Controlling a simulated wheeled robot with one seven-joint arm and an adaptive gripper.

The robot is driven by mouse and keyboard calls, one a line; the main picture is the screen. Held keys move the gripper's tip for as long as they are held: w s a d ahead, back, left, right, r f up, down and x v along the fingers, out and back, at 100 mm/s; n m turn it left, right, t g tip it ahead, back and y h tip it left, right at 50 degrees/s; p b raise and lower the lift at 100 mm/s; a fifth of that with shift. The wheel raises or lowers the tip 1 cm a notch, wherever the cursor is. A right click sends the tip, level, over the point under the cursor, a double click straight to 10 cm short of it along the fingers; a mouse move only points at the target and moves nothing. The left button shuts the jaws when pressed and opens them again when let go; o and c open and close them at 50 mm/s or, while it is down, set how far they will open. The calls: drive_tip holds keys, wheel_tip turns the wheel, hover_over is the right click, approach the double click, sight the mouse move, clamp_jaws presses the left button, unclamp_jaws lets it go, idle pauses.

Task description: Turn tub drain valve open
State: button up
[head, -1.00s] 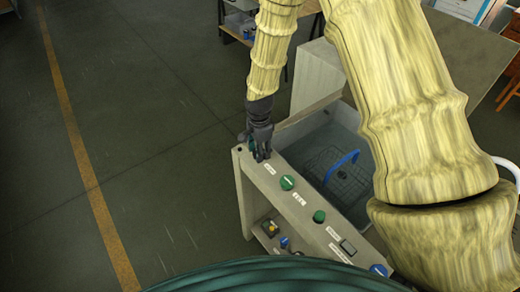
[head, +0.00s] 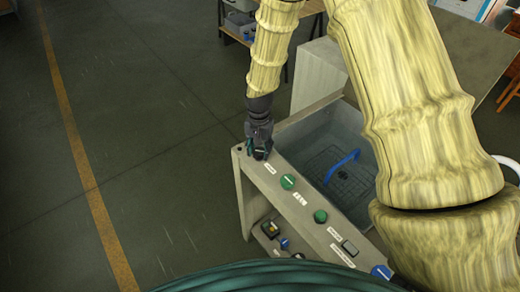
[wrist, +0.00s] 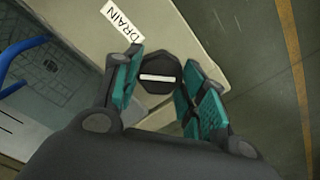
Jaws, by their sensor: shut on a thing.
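The drain valve is a dark faceted knob (wrist: 158,74) with a white bar across its top. It sits beside a white DRAIN label (wrist: 121,21) on the pale panel. My gripper (wrist: 162,82) has its teal-padded fingers on either side of the knob, shut on it; in the wrist view the white bar runs level between them. In the head view my gripper (head: 259,152) is at the far left end of the panel (head: 262,184) and hides most of the knob. The grey tub (head: 355,125) lies to its right, with a blue handle (head: 342,166) inside.
Small controls (head: 270,229) sit on a shelf below. Open floor with a yellow line (head: 100,210) lies left.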

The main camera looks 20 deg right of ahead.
sight(259, 151)
drive_tip(key=n, duration=0.4)
drive_tip(key=shift+s+f+n, duration=0.1)
drive_tip(key=shift+n, duration=0.2)
drive_tip(key=shift+n+b, duration=0.3)
drive_tip(key=shift+n, duration=2.2)
drive_tip(key=o, duration=1)
drive_tip(key=shift+o, duration=0.2)
wheel_tip(259, 151, up, 12)
